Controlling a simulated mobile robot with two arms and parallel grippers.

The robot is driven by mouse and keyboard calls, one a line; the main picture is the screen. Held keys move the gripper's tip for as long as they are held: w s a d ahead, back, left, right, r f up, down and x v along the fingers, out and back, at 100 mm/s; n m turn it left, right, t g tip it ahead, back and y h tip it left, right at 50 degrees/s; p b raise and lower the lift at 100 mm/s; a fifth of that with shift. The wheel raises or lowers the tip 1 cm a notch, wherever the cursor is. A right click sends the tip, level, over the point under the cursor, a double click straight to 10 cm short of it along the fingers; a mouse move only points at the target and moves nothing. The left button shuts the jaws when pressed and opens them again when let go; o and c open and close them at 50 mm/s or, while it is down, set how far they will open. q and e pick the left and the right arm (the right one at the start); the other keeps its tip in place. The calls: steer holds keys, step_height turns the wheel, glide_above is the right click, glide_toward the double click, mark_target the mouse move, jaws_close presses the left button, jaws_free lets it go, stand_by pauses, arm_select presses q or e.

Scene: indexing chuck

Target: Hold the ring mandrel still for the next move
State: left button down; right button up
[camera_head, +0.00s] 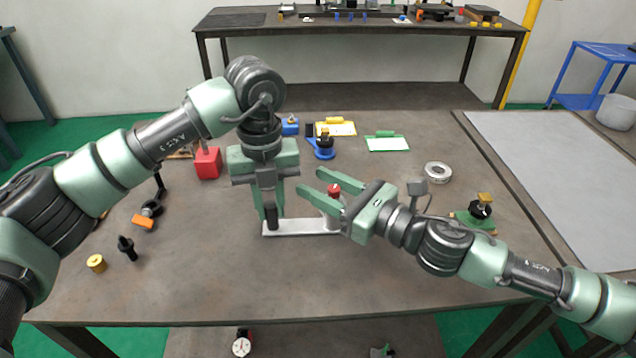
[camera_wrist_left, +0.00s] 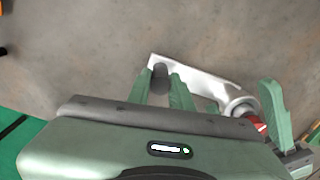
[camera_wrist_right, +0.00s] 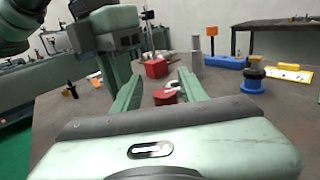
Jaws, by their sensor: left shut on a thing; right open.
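A silver bar (camera_head: 302,228) lies on the table in front of both grippers. A dark upright peg (camera_head: 272,217) stands at its left end. My left gripper (camera_head: 270,208) points down and is shut on this peg, which shows between its fingers in the left wrist view (camera_wrist_left: 160,76). A round silver hub with a red top (camera_head: 334,190) stands at the bar's right end. My right gripper (camera_head: 320,184) is open, its fingers on either side of the red top (camera_wrist_right: 165,96), with no clear grip. I cannot tell which part is the ring mandrel.
A red block (camera_head: 208,163), a blue fixture (camera_head: 322,152) and two clipboards lie behind. A silver ring (camera_head: 438,172) and a green fixture (camera_head: 478,216) are at right. A black piece (camera_head: 127,247) and a yellow cylinder (camera_head: 96,263) are at left. The front table is clear.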

steer(key=shift+w+a, duration=0.2)
steer(key=shift+a, duration=0.05)
steer(key=c, duration=0.9)
steer(key=shift+s, duration=0.1)
jaws_close()
steer(key=shift+a+m+t+h, duration=0.1)
steer(key=shift+m+t+h, duration=0.2)
